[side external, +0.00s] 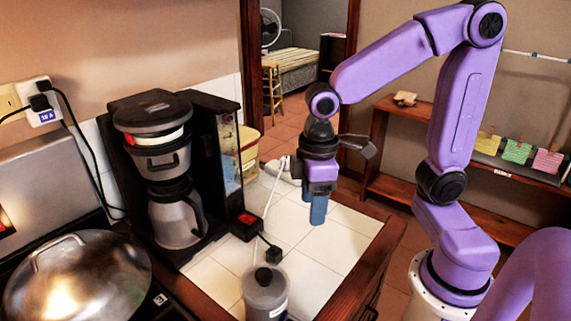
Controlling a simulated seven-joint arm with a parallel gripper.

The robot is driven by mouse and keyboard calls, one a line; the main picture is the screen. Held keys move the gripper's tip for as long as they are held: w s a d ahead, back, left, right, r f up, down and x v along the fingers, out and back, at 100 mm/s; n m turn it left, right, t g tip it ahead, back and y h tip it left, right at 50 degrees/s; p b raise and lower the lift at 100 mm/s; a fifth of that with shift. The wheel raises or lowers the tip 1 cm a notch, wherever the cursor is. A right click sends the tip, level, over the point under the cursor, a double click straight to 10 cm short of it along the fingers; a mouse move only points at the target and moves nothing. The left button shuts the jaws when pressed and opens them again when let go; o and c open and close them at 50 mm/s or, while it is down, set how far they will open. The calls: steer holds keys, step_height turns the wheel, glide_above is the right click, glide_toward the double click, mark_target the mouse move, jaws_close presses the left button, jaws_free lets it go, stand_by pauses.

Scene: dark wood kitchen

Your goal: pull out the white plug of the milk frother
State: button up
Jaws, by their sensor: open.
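My gripper (319,210), with blue fingers pointing down, hangs above the white tiled counter, right of the coffee machine. It is open, and I see nothing between the fingers. A grey canister with a black knob on its lid (265,291) stands at the front of the counter; it may be the milk frother. A thin white cord (267,205) runs from behind the canister back to a white object (281,169), perhaps a power strip, left of my gripper. The white plug cannot be clearly made out there.
A black coffee machine (165,125) with a steel jug stands left. A red switch box (245,224) and a small black plug (273,254) lie between it and the canister. A lidded pan (78,280) is front left. Tiles below and right of my gripper are clear.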

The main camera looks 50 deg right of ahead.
steer(key=w+d+m, duration=0.3)
steer(key=w, duration=0.9)
steer(key=m, duration=0.6)
glide_above(286, 158)
steer(key=a, duration=0.1)
step_height(286, 158, down, 6)
steer(key=shift+r, duration=0.2)
steer(key=shift+w+d+f+m, duration=0.15)
steer(key=shift+d+m, duration=0.15)
steer(key=shift+d, duration=0.25)
steer(key=shift+f, duration=0.15)
steer(key=shift+f, duration=4.35)
